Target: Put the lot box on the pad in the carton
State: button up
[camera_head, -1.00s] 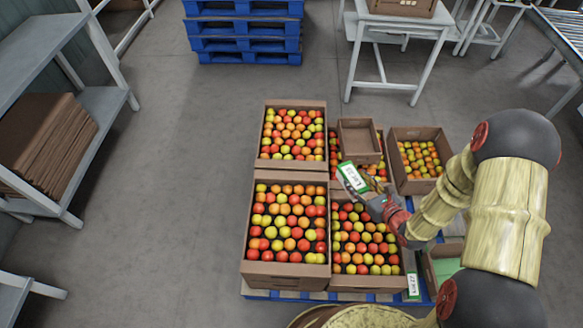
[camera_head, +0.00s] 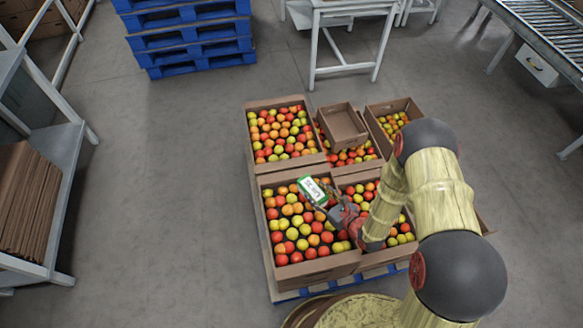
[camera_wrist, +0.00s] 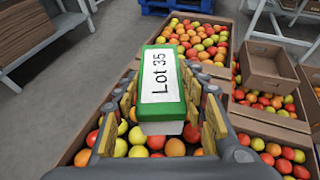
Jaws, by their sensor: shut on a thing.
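The lot box (camera_head: 312,189) is a small green and white block. Its white top reads "Lot 35" in the wrist view (camera_wrist: 162,75). My gripper (camera_head: 325,202) is shut on it, with padded fingers on both sides in the wrist view (camera_wrist: 168,108). It is held above the front-left tomato carton (camera_head: 340,268), clear of the fruit as far as I can tell. The pad and its carton are hidden behind my arm in the head view; only a carton edge (camera_head: 486,222) shows at the arm's right.
Tomato cartons stand on a blue pallet (camera_head: 292,295); the back-left one (camera_head: 247,135) is full. An empty small carton (camera_head: 342,126) sits on the back-middle one. A shelf with flat cardboard (camera_head: 25,200) is at left, blue pallets (camera_head: 190,45) behind. Floor at left is clear.

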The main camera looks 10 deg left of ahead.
aim_at(303, 181)
jog(key=shift+w+a+r, duration=0.2)
jog(key=shift+w+r, duration=0.05)
jog(key=shift+w, duration=0.15)
jog(key=b+x, duration=0.3)
jog(key=x, duration=0.6)
jog(key=shift+s+f, duration=0.15)
jog(key=shift+f, duration=0.05)
jog(key=w+a+f+b, duration=0.1)
jog(key=f, duration=0.1)
jog(key=w+a+f+b, duration=0.2)
jog(key=a+f, duration=0.1)
jog(key=shift+w+f, duration=0.25)
jog(key=shift+f, duration=0.1)
notch_tip(303, 181, down, 3)
jog(key=shift+w+f+b, duration=0.15)
jog(key=shift+b, duration=0.6)
jog(key=o, duration=1.3)
jog(key=shift+f, duration=0.1)
